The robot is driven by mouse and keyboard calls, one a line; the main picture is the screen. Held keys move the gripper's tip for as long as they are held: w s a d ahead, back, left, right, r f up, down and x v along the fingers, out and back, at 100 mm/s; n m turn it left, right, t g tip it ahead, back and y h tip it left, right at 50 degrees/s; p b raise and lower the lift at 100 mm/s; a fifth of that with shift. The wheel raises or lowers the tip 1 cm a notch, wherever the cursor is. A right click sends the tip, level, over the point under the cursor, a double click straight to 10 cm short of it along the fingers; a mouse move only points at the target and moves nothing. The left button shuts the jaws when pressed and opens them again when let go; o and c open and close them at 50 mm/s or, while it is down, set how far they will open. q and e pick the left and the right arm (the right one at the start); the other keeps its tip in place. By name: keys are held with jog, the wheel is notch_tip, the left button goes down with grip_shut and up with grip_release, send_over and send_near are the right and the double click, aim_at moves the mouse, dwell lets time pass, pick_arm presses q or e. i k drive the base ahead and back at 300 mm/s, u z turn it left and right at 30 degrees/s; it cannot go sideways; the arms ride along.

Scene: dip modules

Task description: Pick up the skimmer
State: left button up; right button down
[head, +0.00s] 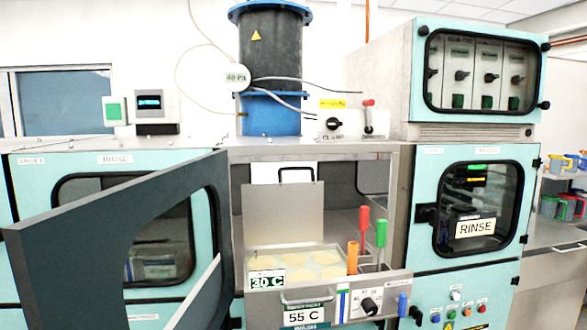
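Several upright tools stand at the right of the open middle bay: one with a red handle (364,219), one with a green handle (381,233) and one with an orange handle (352,258). Thin metal shafts run down from the red and green handles. The tools' lower ends are hidden, so I cannot tell which one is the skimmer. Left of them is a shallow metal bath (331,251) with several pale yellow discs in it. Neither of my grippers is in view.
A dark framed door (106,190) stands swung open at the left of the bay. A drawer-like front panel (335,299) with a handle, dial and 55 C label lies below the bath. A closed RINSE door (479,209) is on the right. Coloured mugs (566,206) stand on shelves at far right.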

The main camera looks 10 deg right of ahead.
aim_at(382, 225)
jog(key=z, duration=2.45)
jog(key=i, duration=0.15)
jog(key=u, duration=3.75)
jog(key=k, duration=0.45)
jog(key=z, duration=1.45)
